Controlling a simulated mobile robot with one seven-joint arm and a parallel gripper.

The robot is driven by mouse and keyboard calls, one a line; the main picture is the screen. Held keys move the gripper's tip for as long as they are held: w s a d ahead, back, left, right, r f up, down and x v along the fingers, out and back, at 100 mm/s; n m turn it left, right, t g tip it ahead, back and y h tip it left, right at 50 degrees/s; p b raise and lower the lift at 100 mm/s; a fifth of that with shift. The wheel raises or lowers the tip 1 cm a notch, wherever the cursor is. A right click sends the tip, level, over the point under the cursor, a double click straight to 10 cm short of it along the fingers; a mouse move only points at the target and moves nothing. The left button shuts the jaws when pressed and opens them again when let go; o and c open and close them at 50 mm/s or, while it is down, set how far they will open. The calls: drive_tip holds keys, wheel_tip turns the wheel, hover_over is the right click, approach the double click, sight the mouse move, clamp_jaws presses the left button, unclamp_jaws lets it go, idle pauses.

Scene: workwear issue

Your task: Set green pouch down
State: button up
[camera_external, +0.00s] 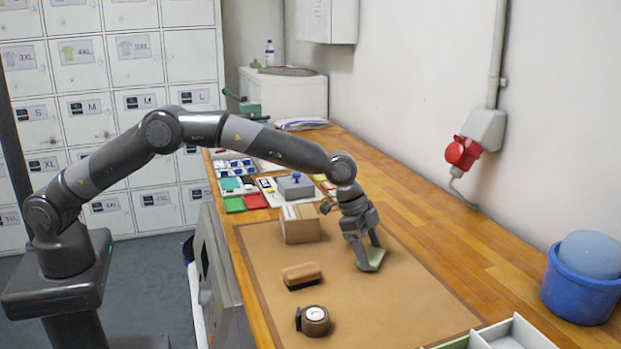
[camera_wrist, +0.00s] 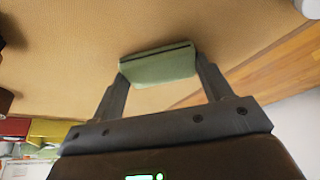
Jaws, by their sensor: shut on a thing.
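The green pouch (camera_wrist: 160,68) is pale green with a dark line along one edge. In the wrist view it sits between the two fingertips of my gripper (camera_wrist: 160,75), which is shut on it. In the outside view my gripper (camera_external: 368,255) points down over the brown mat (camera_external: 400,305), with the green pouch (camera_external: 372,260) at its fingertips. The pouch is at or just above the mat; I cannot tell whether it touches.
On the mat stand a cardboard box (camera_external: 300,226), a wooden-backed brush (camera_external: 301,275) and a round brown-and-white item (camera_external: 315,320). A blue bucket (camera_external: 578,290) stands at the right, and a pale divided tray (camera_external: 515,335) at the front. The mat right of the brush is clear.

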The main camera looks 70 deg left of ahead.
drive_tip(key=shift+f, duration=0.15)
drive_tip(key=o, duration=1)
drive_tip(key=shift+c, duration=0.2)
drive_tip(key=s+a+r+n, duration=0.1)
drive_tip(key=s+a+r, duration=0.55)
drive_tip(key=r, duration=0.45)
drive_tip(key=s+a+r+n, duration=0.1)
drive_tip(key=s+a+r, duration=0.5)
drive_tip(key=r, duration=0.4)
drive_tip(key=s+a+r+n+t+y, duration=0.2)
drive_tip(key=s+a+r, duration=0.3)
drive_tip(key=s+a, duration=0.7)
drive_tip(key=s+a+f+n, duration=0.1)
drive_tip(key=s+a+f, duration=0.1)
drive_tip(key=s, duration=0.7)
drive_tip(key=s+a+f+n, duration=0.2)
drive_tip(key=s+a+f, duration=0.1)
drive_tip(key=s, duration=0.6)
drive_tip(key=s+a+f+n+y, duration=0.1)
drive_tip(key=s+a+f+n, duration=0.1)
drive_tip(key=s+a, duration=0.3)
drive_tip(key=s, duration=0.4)
drive_tip(key=shift+f, duration=0.3)
